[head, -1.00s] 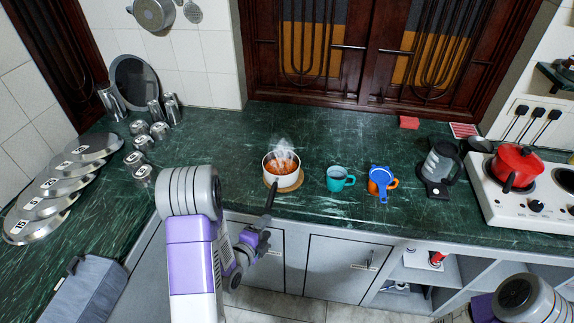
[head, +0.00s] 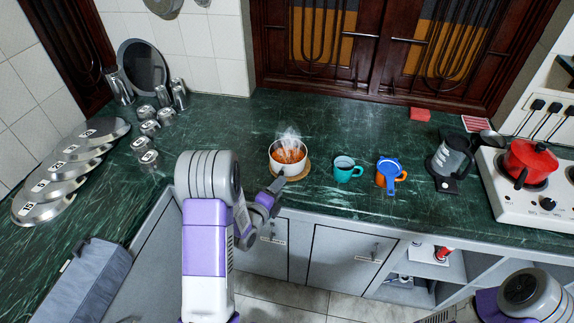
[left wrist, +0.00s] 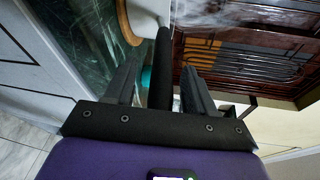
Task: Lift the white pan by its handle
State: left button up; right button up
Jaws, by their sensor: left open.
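The white pan (head: 275,163) holds steaming orange-red food and rests on a round wooden board (head: 305,171) on the green counter. Its dark handle points toward the counter's front edge. My left gripper (head: 276,186) is at the handle and largely hides it in the head view. In the left wrist view the black handle (left wrist: 160,75) lies between the two fingers of my left gripper (left wrist: 160,90), which are open with gaps beside the handle. The pan's white side (left wrist: 150,10) shows at the top there. My right arm shows at the lower right; its gripper is out of view.
A teal mug (head: 347,170) and an orange mug (head: 382,180) with a blue item stand right of the pan. A kettle (head: 451,160) and a stove with a red pot (head: 530,160) are farther right. Metal cups and numbered lids (head: 60,170) are at left.

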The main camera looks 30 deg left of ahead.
pick_arm(q)
jog(key=shift+c, duration=0.4)
grip_shut()
jog(key=shift+r, duration=0.1)
jog(key=shift+r+p, duration=1.25)
jog(key=shift+r, duration=3.75)
jog(key=shift+r+p, duration=0.65)
jog(key=shift+r, duration=0.9)
